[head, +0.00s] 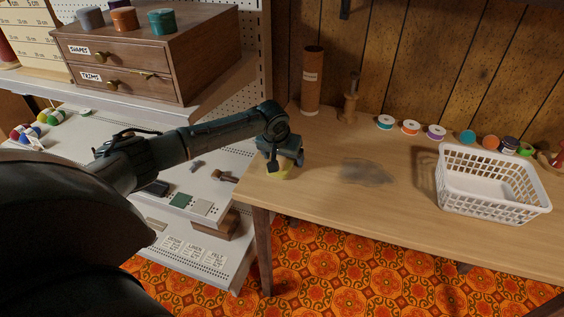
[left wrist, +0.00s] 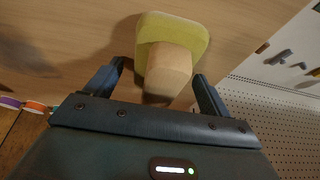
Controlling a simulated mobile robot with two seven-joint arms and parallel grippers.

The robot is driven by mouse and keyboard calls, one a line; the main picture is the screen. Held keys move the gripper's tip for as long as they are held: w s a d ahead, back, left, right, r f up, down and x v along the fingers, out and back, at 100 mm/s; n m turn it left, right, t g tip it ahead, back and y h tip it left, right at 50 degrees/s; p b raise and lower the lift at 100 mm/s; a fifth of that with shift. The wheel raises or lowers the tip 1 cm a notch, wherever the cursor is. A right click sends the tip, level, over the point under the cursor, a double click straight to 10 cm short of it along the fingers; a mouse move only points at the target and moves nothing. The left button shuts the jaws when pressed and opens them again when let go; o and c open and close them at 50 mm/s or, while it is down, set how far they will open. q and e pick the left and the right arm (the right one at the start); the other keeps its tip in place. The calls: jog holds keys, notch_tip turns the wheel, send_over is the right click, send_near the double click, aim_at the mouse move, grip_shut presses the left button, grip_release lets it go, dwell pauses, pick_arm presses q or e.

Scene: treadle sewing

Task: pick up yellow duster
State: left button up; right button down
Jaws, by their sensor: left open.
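The yellow duster has a flat yellow-green pad (left wrist: 183,32) and a pale wooden handle (left wrist: 168,70). It sits on the wooden table (head: 340,210) near the table's left end. In the head view only a little of the yellow duster (head: 286,175) shows below my gripper. My left gripper (head: 280,165) is over it. In the left wrist view the fingers of my left gripper (left wrist: 160,80) are open, one on each side of the handle, with a gap visible on both sides. My right gripper is not in view.
A grey dusty patch (head: 367,172) lies on the table right of my gripper. A white basket (head: 492,182) stands further right. A brown tube (head: 312,80), a wooden stand (head: 350,98) and several thread spools (head: 410,127) line the back. A shelf unit (head: 215,165) stands close left.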

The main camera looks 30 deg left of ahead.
pick_arm(q)
jog(key=shift+c, duration=0.3)
jog(key=c, duration=1)
jog(key=shift+r, duration=0.1)
notch_tip(320, 180, up, 10)
jog(key=shift+p, duration=0.45)
